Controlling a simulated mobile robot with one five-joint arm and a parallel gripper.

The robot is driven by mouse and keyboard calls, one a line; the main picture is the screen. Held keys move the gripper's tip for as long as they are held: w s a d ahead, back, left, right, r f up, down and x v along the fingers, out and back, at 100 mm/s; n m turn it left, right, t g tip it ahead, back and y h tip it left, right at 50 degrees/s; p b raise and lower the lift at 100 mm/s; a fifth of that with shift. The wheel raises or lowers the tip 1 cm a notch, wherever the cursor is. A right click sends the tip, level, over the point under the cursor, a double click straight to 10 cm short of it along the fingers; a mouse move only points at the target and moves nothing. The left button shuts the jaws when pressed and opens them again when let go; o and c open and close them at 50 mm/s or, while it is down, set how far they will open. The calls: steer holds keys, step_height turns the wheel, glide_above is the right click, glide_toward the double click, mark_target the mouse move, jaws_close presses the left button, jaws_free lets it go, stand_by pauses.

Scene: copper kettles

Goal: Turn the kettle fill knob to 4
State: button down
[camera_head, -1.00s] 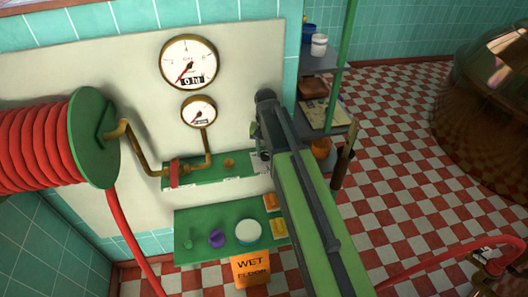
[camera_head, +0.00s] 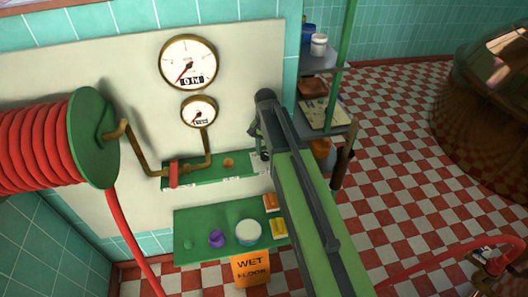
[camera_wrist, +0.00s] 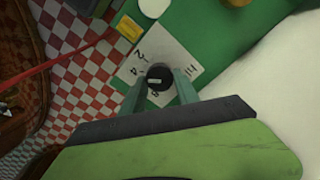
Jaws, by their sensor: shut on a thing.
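The fill knob (camera_wrist: 159,76) is a dark round knob between my fingertips in the wrist view. It stands on a white dial plate (camera_wrist: 181,62) with printed numbers; a 2 and a 4 show to its upper left. Another number is partly covered below the knob, and its pointer is not clear. My gripper (camera_wrist: 160,84) is shut on the knob, one finger on each side. In the head view, my gripper (camera_head: 257,140) is at the right end of the green wall shelf, and the arm hides the knob. The white plate (camera_head: 240,165) partly shows there.
Two round gauges, a large one (camera_head: 188,62) and a small one (camera_head: 199,111), hang above the green shelf (camera_head: 205,172). A lower green shelf (camera_head: 200,220) holds small items. A copper kettle (camera_head: 490,100) stands at right.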

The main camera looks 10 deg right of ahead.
steer(key=c, duration=0.9)
jaws_free()
steer(key=shift+r, duration=0.1)
step_height(320, 180, up, 17)
steer(key=p, duration=1.7)
steer(key=shift+r, duration=0.1)
steer(key=b, duration=0.8)
glide_toward(266, 157)
steer(key=s+f+n+b, duration=0.7)
steer(key=s+f+b, duration=0.3)
steer(key=s+b, duration=0.1)
steer(key=shift+s+a+f, duration=0.25)
steer(key=shift+s+a, duration=0.15)
steer(key=shift+s, duration=0.45)
